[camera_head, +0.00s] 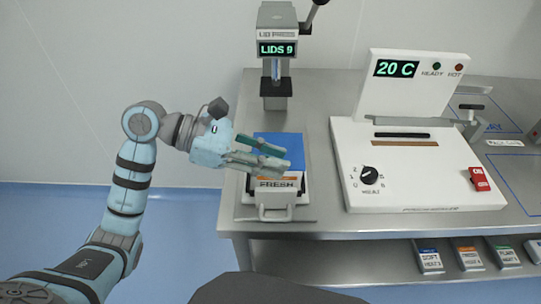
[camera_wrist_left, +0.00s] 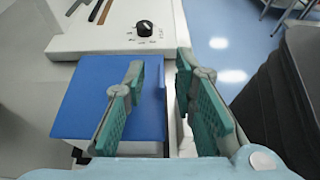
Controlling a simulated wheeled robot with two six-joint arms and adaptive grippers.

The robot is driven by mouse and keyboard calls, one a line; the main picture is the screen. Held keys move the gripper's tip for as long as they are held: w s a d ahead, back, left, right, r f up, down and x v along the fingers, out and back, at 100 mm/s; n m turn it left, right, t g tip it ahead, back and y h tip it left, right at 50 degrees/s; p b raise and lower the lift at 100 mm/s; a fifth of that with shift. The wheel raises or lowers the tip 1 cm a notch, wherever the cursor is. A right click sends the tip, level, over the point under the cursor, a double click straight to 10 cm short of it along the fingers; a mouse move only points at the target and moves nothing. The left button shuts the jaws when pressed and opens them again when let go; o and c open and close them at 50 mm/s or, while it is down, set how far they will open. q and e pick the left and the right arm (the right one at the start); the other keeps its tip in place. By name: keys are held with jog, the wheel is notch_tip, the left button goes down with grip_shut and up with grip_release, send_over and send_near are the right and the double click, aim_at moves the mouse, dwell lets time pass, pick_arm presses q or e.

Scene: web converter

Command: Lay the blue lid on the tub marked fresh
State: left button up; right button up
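The blue lid (camera_head: 285,143) lies flat, as far as I can see, over the white tub marked FRESH (camera_head: 278,184), at the left end of the steel table. My left gripper (camera_head: 275,157) is just above the lid and hides part of it in the head view. In the left wrist view, the blue lid (camera_wrist_left: 95,100) fills the left side. My left gripper's (camera_wrist_left: 160,100) green-padded fingers are apart with nothing between them, one over the lid and one past its right edge. Whether the lid sits fully on the rim is hidden. My right gripper is not in view.
A lid press (camera_head: 276,55) reading LIDS 9 stands behind the tub. A white machine (camera_head: 415,165) with a 20 C display and a knob stands to the right. The steel table (camera_head: 330,221) has a front edge close to the tub. Several packs (camera_head: 468,257) lie on a lower shelf.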

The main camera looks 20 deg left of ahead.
pick_arm(q)
jog(key=shift+r+p, duration=0.3)
jog(key=shift+p, duration=0.05)
jog(key=shift+r+p, duration=0.55)
jog(key=shift+p, duration=0.05)
jog(key=b+v, duration=0.2)
jog(key=v, duration=0.9)
jog(key=shift+a, duration=0.4)
jog(key=shift+s, duration=0.1)
